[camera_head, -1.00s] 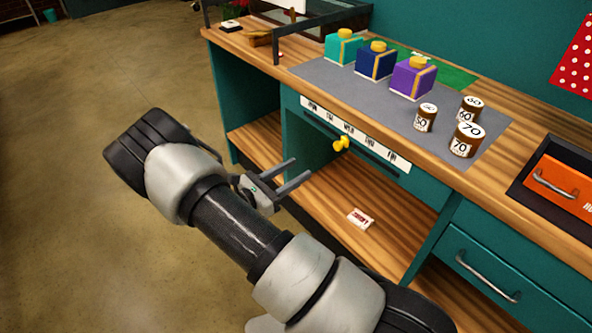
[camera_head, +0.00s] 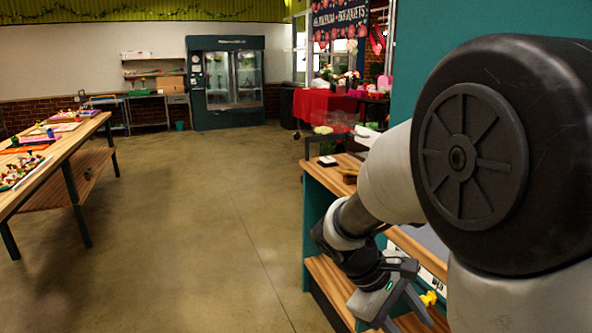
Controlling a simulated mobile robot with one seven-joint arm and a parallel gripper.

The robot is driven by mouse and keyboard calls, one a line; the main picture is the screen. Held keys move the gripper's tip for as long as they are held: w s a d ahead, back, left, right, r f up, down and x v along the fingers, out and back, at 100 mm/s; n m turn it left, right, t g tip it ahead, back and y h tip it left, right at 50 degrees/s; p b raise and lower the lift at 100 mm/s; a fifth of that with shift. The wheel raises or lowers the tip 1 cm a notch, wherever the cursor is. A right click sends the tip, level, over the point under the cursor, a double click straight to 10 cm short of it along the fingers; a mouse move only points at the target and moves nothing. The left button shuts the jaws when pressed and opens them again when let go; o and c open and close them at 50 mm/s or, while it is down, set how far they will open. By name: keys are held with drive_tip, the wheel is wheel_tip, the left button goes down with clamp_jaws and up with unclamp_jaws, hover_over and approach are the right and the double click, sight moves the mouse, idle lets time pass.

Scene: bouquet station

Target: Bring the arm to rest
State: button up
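My arm fills the right side of the head view, with a large black joint cap close to the camera. My gripper (camera_head: 408,318) hangs at the lower right, in front of the wooden bench. Its two fingers stand apart, with nothing visible between them. The fingertips are partly cut off by the frame's lower edge. A yellow knob (camera_head: 429,299) shows just right of the gripper.
The wooden bench (camera_head: 313,168) with teal sides stands on the right, partly hidden by my arm. A long work table (camera_head: 75,150) stands at the left. Open concrete floor (camera_head: 200,230) lies between them. A glass-door cooler (camera_head: 228,82) stands at the back.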

drive_tip(key=s+a+r+m+t+y, duration=0.6)
drive_tip(key=s+a+r+m+y, duration=0.15)
drive_tip(key=s+r, duration=0.3)
wheel_tip(320, 180, up, 18)
drive_tip(key=p, duration=1.6)
drive_tip(key=shift+f+p, duration=0.25)
drive_tip(key=shift+p, duration=0.1)
